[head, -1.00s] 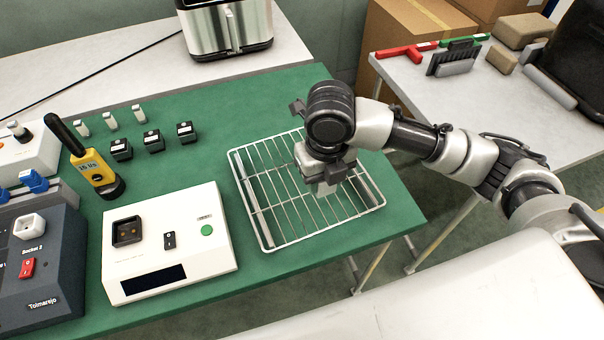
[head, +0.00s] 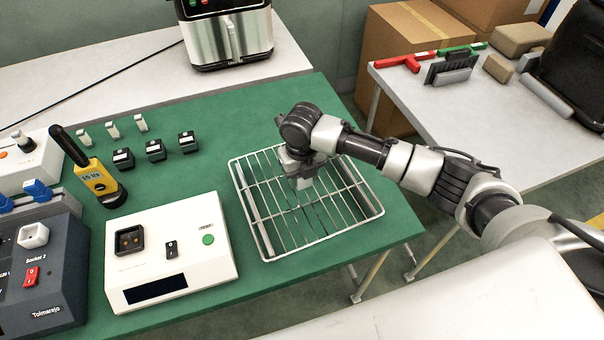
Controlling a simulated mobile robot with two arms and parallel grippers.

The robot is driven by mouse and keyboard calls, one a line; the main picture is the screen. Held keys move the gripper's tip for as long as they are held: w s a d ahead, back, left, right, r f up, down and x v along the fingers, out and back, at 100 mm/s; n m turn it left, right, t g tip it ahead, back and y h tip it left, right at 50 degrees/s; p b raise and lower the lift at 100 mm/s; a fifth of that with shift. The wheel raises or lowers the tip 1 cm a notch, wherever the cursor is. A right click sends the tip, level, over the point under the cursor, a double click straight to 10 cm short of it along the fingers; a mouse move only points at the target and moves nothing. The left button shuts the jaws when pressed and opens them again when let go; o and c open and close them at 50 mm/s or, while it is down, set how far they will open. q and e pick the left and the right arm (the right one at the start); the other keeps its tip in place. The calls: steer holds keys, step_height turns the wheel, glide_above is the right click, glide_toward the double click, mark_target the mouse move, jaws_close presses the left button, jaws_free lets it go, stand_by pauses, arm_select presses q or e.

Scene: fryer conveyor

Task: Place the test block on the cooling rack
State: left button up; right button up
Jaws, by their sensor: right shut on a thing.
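The cooling rack (head: 311,238), a silver wire grid with a raised rim, lies on the green mat in the middle of the head view. My right gripper (head: 299,179) points down over the back part of the rack. It is shut on a pale grey block, the test block (head: 304,184), whose lower part shows below the jaws. I cannot tell whether the block touches the wires. My left gripper is not in view.
A white tester box (head: 185,264) with a socket, switch and green button stands left of the rack. Several small black blocks (head: 155,150) and a yellow-black handled tool (head: 97,178) stand behind it. A steel fryer (head: 228,35) is at the back. Green mat (head: 232,110) is clear behind the rack.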

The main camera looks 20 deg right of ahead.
steer(key=shift+f, duration=0.4)
steer(key=shift+f, duration=0.2)
steer(key=o, duration=1)
steer(key=shift+o, duration=0.2)
step_height(320, 180, up, 12)
steer(key=shift+r+b, duration=0.2)
steer(key=shift+b, duration=0.3)
